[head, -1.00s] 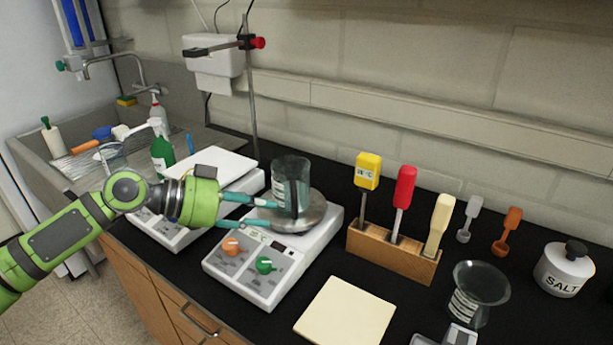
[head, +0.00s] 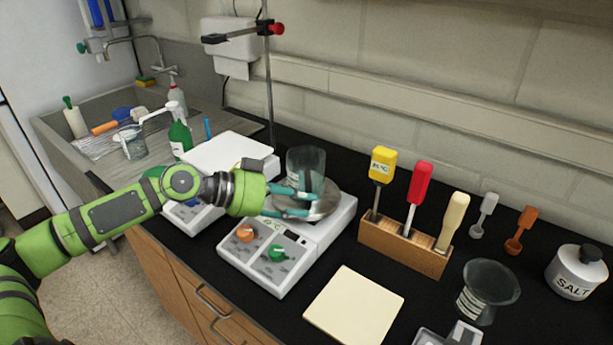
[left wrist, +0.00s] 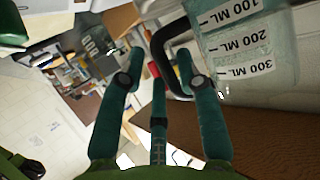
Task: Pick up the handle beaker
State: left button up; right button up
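The handle beaker (head: 306,165) is clear glass with bluish contents and stands on the round metal plate of the hot plate (head: 287,250). My left gripper (head: 306,203) is at the beaker's near side, fingers spread. In the left wrist view, the beaker (left wrist: 245,45) shows volume marks at the upper right. Its black handle (left wrist: 163,42) lies between my left gripper's fingers (left wrist: 163,65), which stand apart with a visible gap. In the head view, the fingers hide the handle.
A second white device (head: 228,155) stands left of the hot plate, beside a metal stand (head: 269,95). A wooden block (head: 405,247) with several coloured handled tools is to the right. A cream pad (head: 354,305) lies in front, near a glass funnel-like vessel (head: 487,290).

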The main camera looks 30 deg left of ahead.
aim_at(309, 186)
pick_arm(q)
jog(key=shift+p+x, duration=0.5)
jog(key=shift+x, duration=0.3)
jog(key=shift+w+d, duration=0.2)
jog(key=shift+w, duration=0.05)
jog(key=shift+d+f, duration=0.1)
jog(key=shift+f, duration=0.1)
grip_shut()
pick_arm(e)
jog(key=shift+s+r, duration=0.55)
jog(key=shift+r, duration=0.2)
pick_arm(q)
jog(key=shift+r, duration=0.2)
jog(key=shift+r+b, duration=0.7)
jog(key=shift+r, duration=4.1)
pick_arm(e)
jog(key=shift+w+f, duration=0.1)
jog(key=shift+f, duration=0.9)
pick_arm(q)
jog(key=shift+w+r, duration=0.1)
pick_arm(e)
jog(key=shift+r, duration=0.1)
